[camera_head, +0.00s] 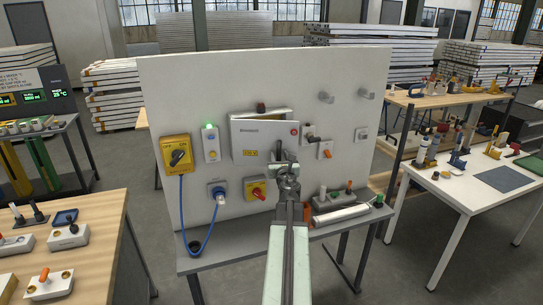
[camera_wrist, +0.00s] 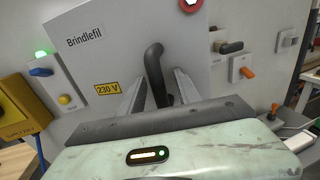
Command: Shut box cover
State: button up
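The box cover (camera_head: 250,139) is a white-grey panel with a red round button and a yellow label, on a box (camera_head: 240,116) mounted on the upright white board. The cover stands ajar; the box's pale edge shows above and behind it. In the wrist view the cover (camera_wrist: 120,60) fills the upper middle, marked "Brindlefil" and "230 V". A dark curved handle (camera_wrist: 154,65) sticks out from it. My gripper (camera_head: 284,168) is in front of the cover's lower right. In the wrist view my gripper (camera_wrist: 157,88) has its fingers apart on either side of the handle, with gaps visible.
A yellow rotary switch (camera_head: 176,152), a green-lit switch (camera_head: 210,143), a blue plug socket (camera_head: 217,193) with cable and a red-knob switch (camera_head: 257,190) surround the box. A white cylinder (camera_head: 341,215) lies on the shelf below. Workbenches stand left and right.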

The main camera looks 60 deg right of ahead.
jog(key=shift+c, duration=0.3)
jog(key=shift+w, duration=0.15)
grip_shut()
dwell(1.1)
